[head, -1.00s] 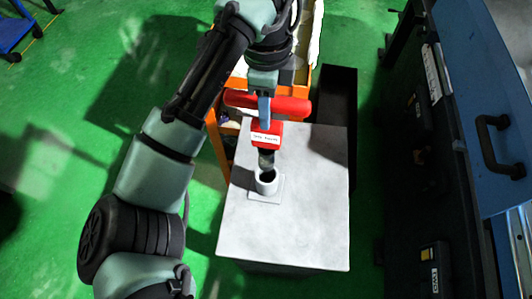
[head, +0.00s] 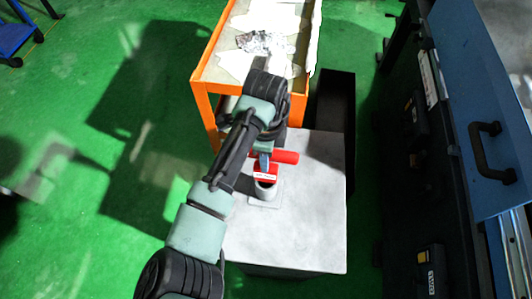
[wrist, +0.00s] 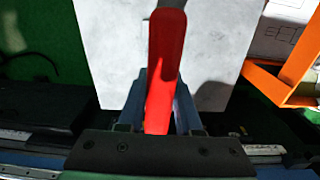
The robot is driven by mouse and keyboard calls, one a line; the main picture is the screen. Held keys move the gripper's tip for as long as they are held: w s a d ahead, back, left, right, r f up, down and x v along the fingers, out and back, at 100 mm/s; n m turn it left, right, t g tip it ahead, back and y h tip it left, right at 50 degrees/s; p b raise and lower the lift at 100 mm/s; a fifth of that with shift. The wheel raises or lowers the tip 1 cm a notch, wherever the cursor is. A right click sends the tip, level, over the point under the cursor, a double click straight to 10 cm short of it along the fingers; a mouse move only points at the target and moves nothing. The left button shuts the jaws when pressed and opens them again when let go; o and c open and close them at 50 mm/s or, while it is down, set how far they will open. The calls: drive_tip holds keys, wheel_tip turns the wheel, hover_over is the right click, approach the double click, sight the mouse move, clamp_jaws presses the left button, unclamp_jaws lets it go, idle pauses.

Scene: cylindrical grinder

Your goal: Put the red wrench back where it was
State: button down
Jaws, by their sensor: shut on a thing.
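The red wrench (head: 286,156) has a red crossbar handle and a red block with a white label below it. My gripper (head: 264,161) is shut on it from above, partly hidden by my arm. The wrench stands upright over the round grey holder (head: 266,191) on the pale tabletop (head: 305,220). Its red block is right at the holder's mouth, and the dark shaft no longer shows, seemingly inside the holder. In the wrist view the red handle (wrist: 165,60) lies between the fingers of my gripper (wrist: 160,98); the holder is hidden there.
An orange-framed cart (head: 204,100) with a littered top stands behind the table. A dark box (head: 335,105) is at the table's back right. A blue and black machine (head: 455,130) lines the right side. Green floor (head: 110,210) is open on the left.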

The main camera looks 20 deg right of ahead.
drive_tip(key=c, duration=0.6)
unclamp_jaws()
drive_tip(key=shift+f, duration=0.1)
wheel_tip(320, 180, up, 12)
drive_tip(key=b, duration=0.3)
drive_tip(key=shift+r, duration=0.2)
